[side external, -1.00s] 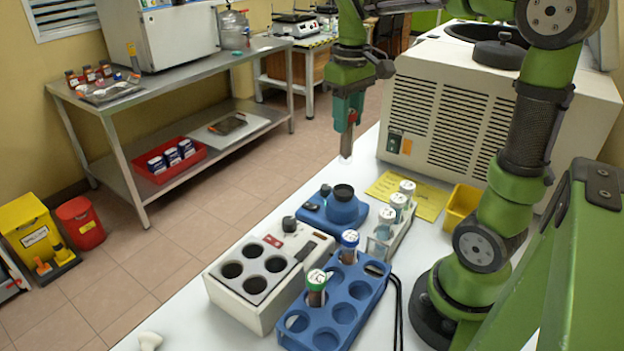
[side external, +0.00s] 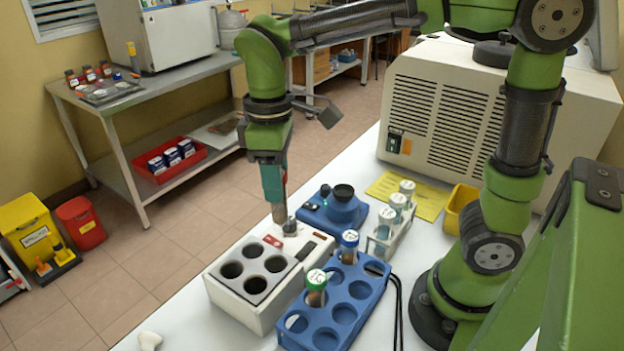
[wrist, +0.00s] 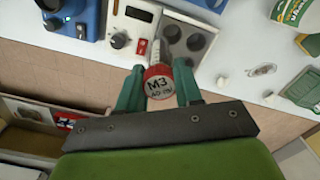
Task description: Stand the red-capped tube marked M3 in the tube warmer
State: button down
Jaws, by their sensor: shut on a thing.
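The red-capped tube marked M3 (wrist: 157,86) is gripped near its cap between the green fingers in the wrist view. My gripper (side external: 274,190) is shut on it, and the tube's lower part (side external: 279,212) hangs below the fingers in the side view. The tube warmer (side external: 235,308) is a white box with a dark plate of several round wells, which look empty. The tube's lower end is near the warmer's back end, beside its knob; I cannot tell the exact gap. The wells also show beyond the tube in the wrist view (wrist: 186,38).
A blue rack (side external: 372,318) right of the warmer holds a green-marked tube (side external: 316,290) and a blue-capped tube (side external: 349,240). Behind stand a blue device (side external: 333,213) and a rack of white-capped tubes (side external: 397,201). A black cable (side external: 398,300) runs along the blue rack.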

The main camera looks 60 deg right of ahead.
notch_tip(320, 180, down, 12)
jog(key=a+n, duration=0.1)
jog(key=a, duration=0.1)
jog(key=shift+s+a+r, duration=0.15)
jog(key=shift+s+a, duration=0.1)
jog(key=shift+a, duration=0.05)
dwell(0.6)
jog(key=c, duration=0.7)
grip_release()
jog(key=shift+o, duration=0.2)
